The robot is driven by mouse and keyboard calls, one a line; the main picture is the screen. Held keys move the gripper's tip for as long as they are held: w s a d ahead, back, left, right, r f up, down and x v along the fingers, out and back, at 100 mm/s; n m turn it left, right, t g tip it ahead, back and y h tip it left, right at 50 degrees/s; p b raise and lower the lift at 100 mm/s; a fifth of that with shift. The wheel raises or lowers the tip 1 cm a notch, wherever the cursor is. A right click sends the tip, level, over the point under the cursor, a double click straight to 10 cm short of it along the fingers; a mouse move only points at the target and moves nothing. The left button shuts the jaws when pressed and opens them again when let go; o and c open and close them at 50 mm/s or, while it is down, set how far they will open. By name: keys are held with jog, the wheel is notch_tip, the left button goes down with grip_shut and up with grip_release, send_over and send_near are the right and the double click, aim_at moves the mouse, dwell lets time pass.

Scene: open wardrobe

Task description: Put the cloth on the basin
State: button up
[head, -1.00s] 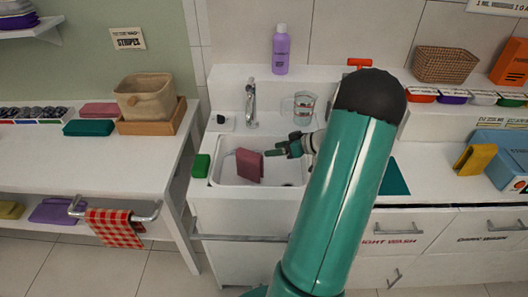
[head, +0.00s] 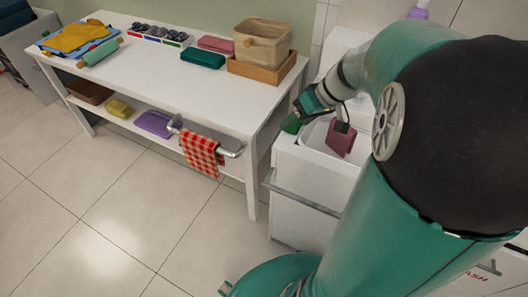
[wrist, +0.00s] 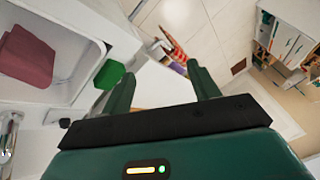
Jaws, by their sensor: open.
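The red-and-white checkered cloth (head: 201,150) hangs over the metal rail on the front of the left table. A small reddish patch in the wrist view (wrist: 172,44) looks like the same cloth, beyond my fingers. The white basin (head: 313,134) is in the cabinet top, partly hidden by my arm; it also shows at upper left in the wrist view (wrist: 90,58). A dark pink folded cloth (head: 341,139) leans inside it and shows in the wrist view (wrist: 25,58). My gripper (head: 297,110) is open and empty, above the basin's left side, apart from the checkered cloth.
A green block (wrist: 109,74) sits beside the basin. The table (head: 185,72) holds a beige basket (head: 262,45), folded cloths and a divided tray. Its lower shelf holds a purple cloth (head: 155,124). The cabinet's front bar (head: 300,192) sticks out. The tiled floor at left is clear.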

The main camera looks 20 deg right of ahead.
jog(key=s+a+r+m+t+h, duration=0.1)
jog(key=s+a+r+h, duration=0.3)
jog(key=s+a+r, duration=0.3)
jog(key=s+a, duration=0.5)
jog(key=a, duration=0.3)
jog(key=shift+r, duration=0.15)
jog(key=shift+w+m, duration=0.1)
jog(key=shift+m, duration=0.2)
